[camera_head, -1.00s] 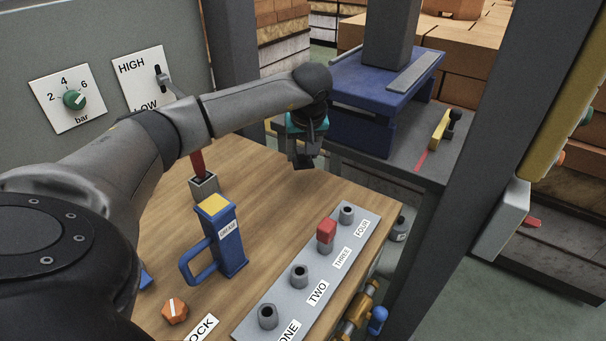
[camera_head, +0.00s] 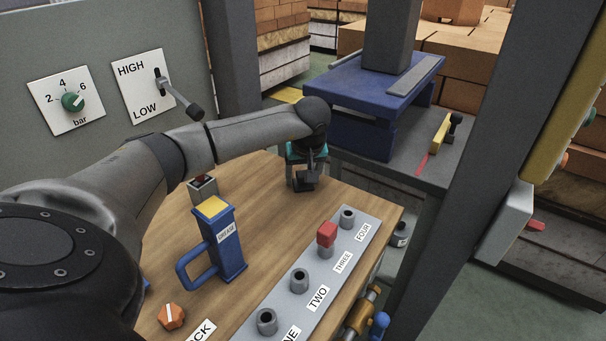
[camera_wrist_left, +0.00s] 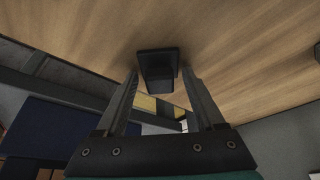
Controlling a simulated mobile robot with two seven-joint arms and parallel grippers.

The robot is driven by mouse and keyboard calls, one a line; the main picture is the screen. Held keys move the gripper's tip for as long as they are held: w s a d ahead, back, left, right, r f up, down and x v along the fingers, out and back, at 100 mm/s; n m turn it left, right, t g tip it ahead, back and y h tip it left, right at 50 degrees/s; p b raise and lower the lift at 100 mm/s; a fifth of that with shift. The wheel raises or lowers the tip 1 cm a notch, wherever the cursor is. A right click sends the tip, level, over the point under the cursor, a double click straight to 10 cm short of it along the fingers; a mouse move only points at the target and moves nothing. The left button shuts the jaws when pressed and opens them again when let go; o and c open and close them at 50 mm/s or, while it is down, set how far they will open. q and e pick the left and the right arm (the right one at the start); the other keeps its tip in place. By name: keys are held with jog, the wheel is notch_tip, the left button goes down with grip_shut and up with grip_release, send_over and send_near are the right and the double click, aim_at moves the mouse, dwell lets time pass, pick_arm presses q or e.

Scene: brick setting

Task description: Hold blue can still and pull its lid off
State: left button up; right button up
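The blue can (camera_head: 228,245) stands upright on the wooden bench, with a side handle and a label that seems to read GREASE. Its yellow lid (camera_head: 213,206) is on top. My left gripper (camera_head: 304,181) is low over the far part of the bench, beyond the can and apart from it. In the left wrist view its two fingers are spread, with a small dark block (camera_wrist_left: 158,70) on the bench showing between their tips; I cannot tell whether they touch it. The can is not visible there. My right gripper is not in view.
A grey strip (camera_head: 277,303) with numbered sockets and a red plug (camera_head: 326,234) lies right of the can. An orange knob (camera_head: 171,316) is in front. A grey socket box (camera_head: 203,188) stands behind the can, partly under my left arm. A blue press (camera_head: 375,95) stands beyond the bench.

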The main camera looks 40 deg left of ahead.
pick_arm(q)
jog(key=shift+o, duration=1.1)
jog(key=shift+r, duration=0.15)
